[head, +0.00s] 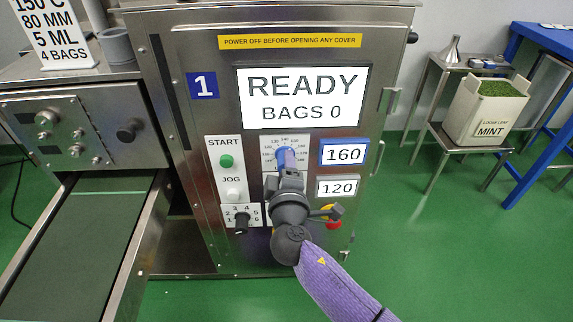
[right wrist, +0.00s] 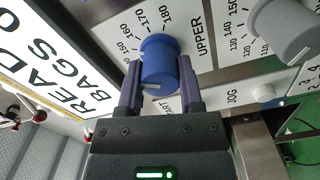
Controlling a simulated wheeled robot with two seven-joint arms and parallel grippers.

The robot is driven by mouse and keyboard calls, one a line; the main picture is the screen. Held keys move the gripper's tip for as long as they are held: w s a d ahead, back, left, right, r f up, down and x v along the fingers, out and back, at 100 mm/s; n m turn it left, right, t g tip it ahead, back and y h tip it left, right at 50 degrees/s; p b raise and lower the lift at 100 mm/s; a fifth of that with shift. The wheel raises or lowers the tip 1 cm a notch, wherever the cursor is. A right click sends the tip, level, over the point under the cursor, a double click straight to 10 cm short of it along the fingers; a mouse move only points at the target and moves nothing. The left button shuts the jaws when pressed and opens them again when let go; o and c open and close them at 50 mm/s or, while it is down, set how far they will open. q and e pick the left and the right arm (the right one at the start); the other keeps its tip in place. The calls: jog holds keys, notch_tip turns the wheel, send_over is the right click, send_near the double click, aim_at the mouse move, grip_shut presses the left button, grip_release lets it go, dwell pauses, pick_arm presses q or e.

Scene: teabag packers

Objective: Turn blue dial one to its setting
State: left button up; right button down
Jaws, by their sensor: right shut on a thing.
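Blue dial one (head: 286,157) is on the front panel of the steel machine marked 1, under the screen. My right gripper (head: 288,170) reaches it from below and covers part of it and its scale. In the right wrist view the blue dial (right wrist: 160,60) sits between the two fingers of my right gripper (right wrist: 160,75), which is shut on it. A white mark shows on the dial's near side, and scale numbers up to 180 surround it. The blue-framed display (head: 344,153) reads 160. My left gripper is not in view.
The screen (head: 303,97) reads READY, BAGS 0. A grey-framed display (head: 337,187) reads 120. A green START button (head: 226,161) and a numbered selector (head: 241,220) are left of my gripper. A grey dial (right wrist: 285,28) is beside the blue one. A sign (head: 56,33) reads 150 C.

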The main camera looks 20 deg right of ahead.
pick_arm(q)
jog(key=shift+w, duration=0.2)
pick_arm(e)
jog(key=shift+c, duration=1.2)
grip_release()
pick_arm(q)
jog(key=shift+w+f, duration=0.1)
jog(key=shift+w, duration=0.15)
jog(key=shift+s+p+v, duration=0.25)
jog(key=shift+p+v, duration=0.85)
jog(key=shift+p, duration=0.1)
pick_arm(e)
jog(key=v, duration=1)
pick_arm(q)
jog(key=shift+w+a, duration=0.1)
